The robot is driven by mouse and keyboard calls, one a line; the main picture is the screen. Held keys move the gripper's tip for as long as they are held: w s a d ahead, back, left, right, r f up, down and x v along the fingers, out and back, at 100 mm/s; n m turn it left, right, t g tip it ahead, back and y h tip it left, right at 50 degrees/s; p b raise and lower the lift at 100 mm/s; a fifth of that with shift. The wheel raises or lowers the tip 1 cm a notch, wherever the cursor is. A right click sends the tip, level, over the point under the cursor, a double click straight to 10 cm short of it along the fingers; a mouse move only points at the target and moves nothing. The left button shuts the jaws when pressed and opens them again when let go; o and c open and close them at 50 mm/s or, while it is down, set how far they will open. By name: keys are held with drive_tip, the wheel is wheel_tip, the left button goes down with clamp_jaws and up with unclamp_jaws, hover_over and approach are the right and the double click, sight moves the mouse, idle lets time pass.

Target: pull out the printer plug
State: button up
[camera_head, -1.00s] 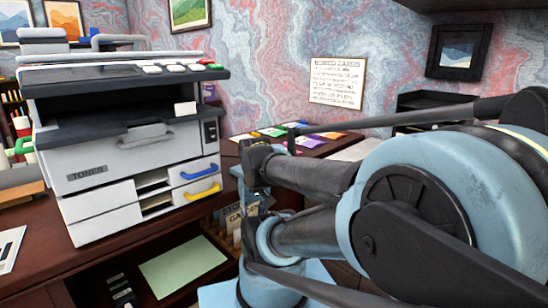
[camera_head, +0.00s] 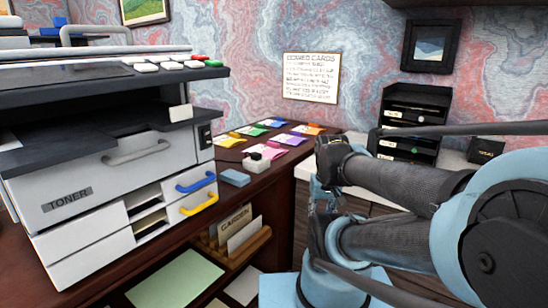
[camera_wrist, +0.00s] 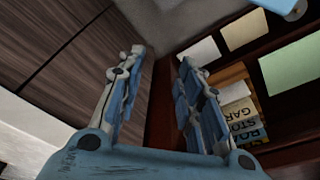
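The printer (camera_head: 115,165) is a large grey and white machine marked TONER on the left of the desk in the head view. It has a blue-handled and a yellow-handled drawer, and a dark panel (camera_head: 205,134) on its right front edge. I cannot make out a plug or cord in either view; the printer's back and far side are hidden. My gripper (camera_wrist: 162,58) is open and empty in the wrist view, its two fingers apart. It points down past the desk's side toward the lower shelf, away from the printer.
Coloured cards (camera_head: 272,123), a small white-and-black object (camera_head: 262,152) and a blue block (camera_head: 235,178) lie right of the printer. An open shelf below holds a wooden card box (camera_head: 238,240). Black trays (camera_head: 418,105) stand on the white counter at right.

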drive_tip(key=shift+d, duration=0.3)
drive_tip(key=shift+o, duration=2.4)
drive_tip(key=shift+s+r, duration=0.15)
drive_tip(key=shift+r, duration=0.75)
drive_tip(key=w+a+r+n+g, duration=0.1)
drive_tip(key=w+a+r+n, duration=0.4)
drive_tip(key=w+r, duration=0.7)
drive_tip(key=w+a+r+n, duration=0.1)
drive_tip(key=w+a, duration=0.4)
drive_tip(key=w, duration=0.1)
drive_tip(key=w+a+r+n, duration=0.2)
drive_tip(key=w+a, duration=0.3)
drive_tip(key=w, duration=0.1)
drive_tip(key=w+a+r+n+g, duration=0.1)
drive_tip(key=w+a, duration=0.4)
drive_tip(key=w, duration=0.2)
drive_tip(key=shift+a+r+n, duration=0.15)
drive_tip(key=shift+r+n, duration=0.15)
drive_tip(key=shift+n, duration=0.1)
drive_tip(key=shift+w+a, duration=0.3)
drive_tip(key=shift+w, duration=0.05)
